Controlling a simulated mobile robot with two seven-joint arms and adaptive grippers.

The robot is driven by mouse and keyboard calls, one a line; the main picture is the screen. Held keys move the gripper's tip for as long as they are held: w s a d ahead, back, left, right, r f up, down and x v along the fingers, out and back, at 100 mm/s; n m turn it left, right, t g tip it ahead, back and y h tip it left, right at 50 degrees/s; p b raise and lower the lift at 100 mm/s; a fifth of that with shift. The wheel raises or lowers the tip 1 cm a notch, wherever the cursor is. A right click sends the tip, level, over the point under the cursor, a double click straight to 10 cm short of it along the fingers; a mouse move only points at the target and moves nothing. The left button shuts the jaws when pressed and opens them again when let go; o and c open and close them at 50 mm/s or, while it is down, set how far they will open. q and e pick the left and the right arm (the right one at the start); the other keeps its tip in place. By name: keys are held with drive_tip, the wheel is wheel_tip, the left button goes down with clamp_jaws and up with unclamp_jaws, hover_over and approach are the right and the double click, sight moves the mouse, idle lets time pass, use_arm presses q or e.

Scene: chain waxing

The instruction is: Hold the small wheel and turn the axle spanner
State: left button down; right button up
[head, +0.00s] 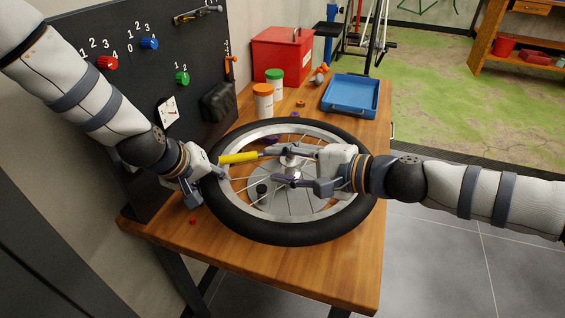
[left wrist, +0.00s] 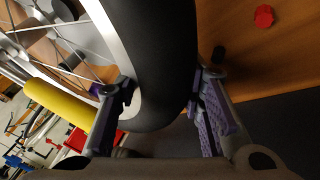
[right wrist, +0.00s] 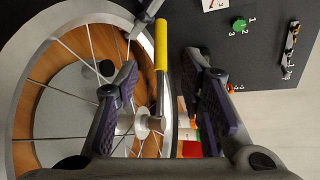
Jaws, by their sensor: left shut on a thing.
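The small wheel (head: 290,232), with a black tyre and silver rim, lies flat on the wooden table. My left gripper (head: 205,181) is shut across its tyre and rim at the left side; the tyre (left wrist: 163,70) lies between the fingers in the left wrist view. The axle spanner (head: 238,157) has a yellow handle and lies over the wheel, its metal end at the hub (head: 290,163). My right gripper (head: 279,165) is over the hub with its fingers apart. In the right wrist view the spanner (right wrist: 161,47) passes between the open fingers, apparently untouched.
A black pegboard (head: 140,60) stands behind the table's left side. Two lidded jars (head: 263,103), a red toolbox (head: 283,55) and a blue tray (head: 351,96) stand beyond the wheel. A small red piece (head: 193,221) lies near my left gripper. The table's front right corner is bare.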

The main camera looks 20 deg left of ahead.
use_arm(q)
drive_tip(key=c, duration=1)
unclamp_jaws()
drive_tip(key=v, duration=0.7)
drive_tip(key=shift+s+r, duration=0.15)
drive_tip(key=shift+r, duration=0.05)
drive_tip(key=shift+s, duration=0.1)
use_arm(e)
drive_tip(key=shift+s+f, duration=0.1)
